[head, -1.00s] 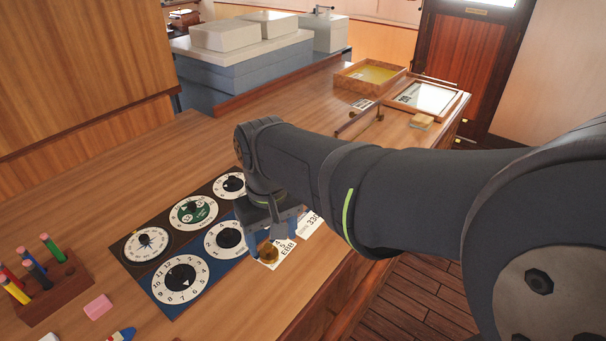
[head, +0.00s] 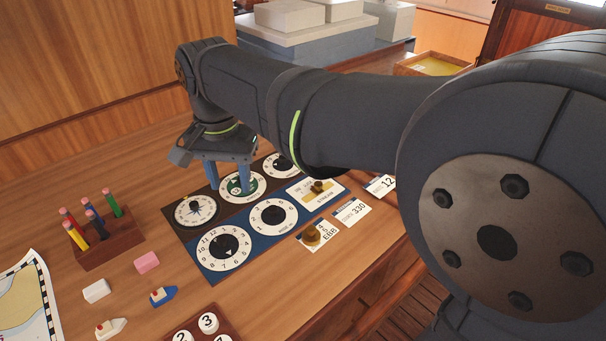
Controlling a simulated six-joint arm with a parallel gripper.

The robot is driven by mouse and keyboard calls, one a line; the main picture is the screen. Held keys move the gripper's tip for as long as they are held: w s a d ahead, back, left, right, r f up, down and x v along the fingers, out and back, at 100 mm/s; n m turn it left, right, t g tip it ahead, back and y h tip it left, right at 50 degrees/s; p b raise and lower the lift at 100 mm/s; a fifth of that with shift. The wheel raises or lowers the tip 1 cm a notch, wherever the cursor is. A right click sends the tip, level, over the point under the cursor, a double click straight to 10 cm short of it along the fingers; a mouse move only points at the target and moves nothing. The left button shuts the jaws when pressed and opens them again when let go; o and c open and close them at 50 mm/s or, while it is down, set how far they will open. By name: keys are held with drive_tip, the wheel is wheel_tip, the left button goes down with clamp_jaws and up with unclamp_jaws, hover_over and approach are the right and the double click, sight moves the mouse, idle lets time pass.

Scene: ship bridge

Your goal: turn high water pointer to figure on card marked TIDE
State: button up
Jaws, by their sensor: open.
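My gripper (head: 229,188) points down over the upper row of a dial board, its two fingers apart, one on each side of the green-centred dial (head: 234,194). I cannot tell whether they touch anything. A clock-like dial (head: 222,247) with hour figures and a black pointer knob is at the lower left on blue; its label is unreadable. A white card (head: 330,232) reading "EBB", with a figure like 4 or 5, lies right of the board under a brass weight (head: 311,236). A card reading 330 (head: 352,212) and one reading 12 (head: 380,184) lie beyond. No TIDE marking is legible.
The board also has a compass-like dial (head: 195,211), a white dial (head: 273,215), another upper dial (head: 282,165) and a plate with a brass knob (head: 317,187).

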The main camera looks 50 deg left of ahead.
sight(222, 239)
drive_tip(key=s+a+r+m, duration=0.1)
drive_tip(key=s+a+r, duration=0.1)
drive_tip(key=s, duration=0.2)
drive_tip(key=f, duration=1.7)
drive_tip(key=shift+a+f, duration=0.2)
drive_tip(key=shift+f, duration=0.05)
clamp_jaws()
drive_tip(key=n, duration=0.5)
drive_tip(key=shift+w+n, duration=0.1)
drive_tip(key=shift+n, duration=0.3)
drive_tip(key=n, duration=0.5)
drive_tip(key=shift+r+n, duration=0.1)
drive_tip(key=shift+n, duration=0.3)
